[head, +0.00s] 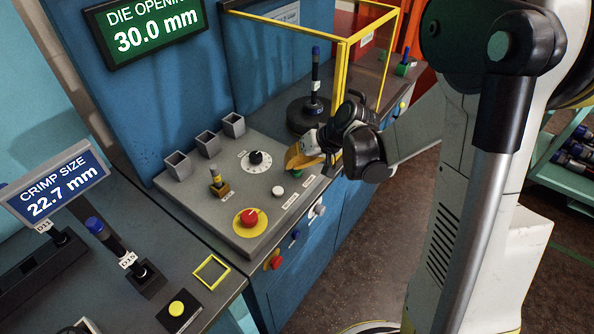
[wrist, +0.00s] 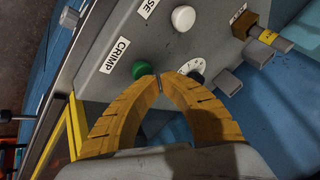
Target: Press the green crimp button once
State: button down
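The green crimp button (wrist: 143,70) shows in the wrist view on the grey control panel (wrist: 110,85), beside a white label reading CRIMP (wrist: 115,55). My gripper (wrist: 159,78) has its two yellow fingers brought together at the tips, with nothing between them. The tips overlap the button's lower right edge in the picture; I cannot tell whether they touch it.
A white button (head: 278,191), a black dial (head: 255,158) and a red stop knob on a yellow disc (head: 250,218) share the panel. A yellow-framed guard (head: 345,75) stands close behind my gripper. Displays read 30.0 mm (head: 155,32) and 22.7 mm (head: 55,188).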

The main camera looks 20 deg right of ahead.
aim_at(293, 170)
jog(key=shift+f+b, duration=0.45)
dwell(0.5)
jog(key=shift+r, duration=0.1)
jog(key=shift+r+p, duration=0.65)
jog(key=shift+r, duration=0.15)
jog(key=shift+r+p, duration=1.85)
jog(key=shift+r, duration=0.65)
